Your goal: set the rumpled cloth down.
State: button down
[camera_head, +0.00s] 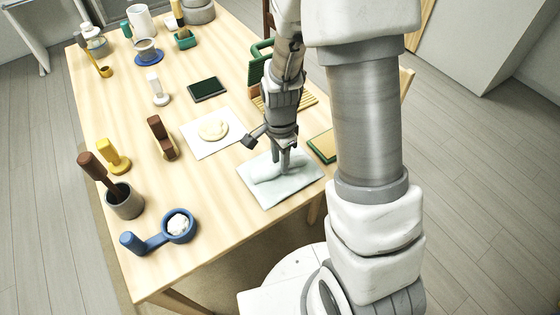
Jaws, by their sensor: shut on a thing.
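The rumpled cloth (266,172) is pale grey-white and bunched into a low fold. It sits over a flat pale sheet or mat (281,199) near the front right edge of the wooden table. My gripper (284,170) points straight down with its fingertips at the cloth's fold, shut on it. The fingers and arm hide part of the cloth. I cannot tell whether the cloth's underside rests fully on the pale sheet.
On the table (220,255), a green-and-tan block (323,146) lies right of the cloth. A white sheet with a round dough-like piece (213,129) lies behind left. A blue pan (178,226) and a grey cup (125,201) stand left. The front table strip is clear.

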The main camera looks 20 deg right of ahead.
jog(key=shift+f, duration=0.2)
jog(key=c, duration=0.5)
grip_release()
jog(key=shift+c, duration=0.2)
jog(key=s+r+n+t+p, duration=0.1)
jog(key=s+r+n+p, duration=0.2)
jog(key=r, duration=0.9)
jog(key=s+r+n+t+p, duration=0.15)
jog(key=r+n, duration=0.25)
jog(key=r, duration=0.9)
jog(key=s+d+r+n+t, duration=0.1)
jog(key=s+r+n+t, duration=0.2)
jog(key=s+r+n, duration=0.3)
jog(key=s+n+b, duration=0.1)
jog(key=s, duration=0.2)
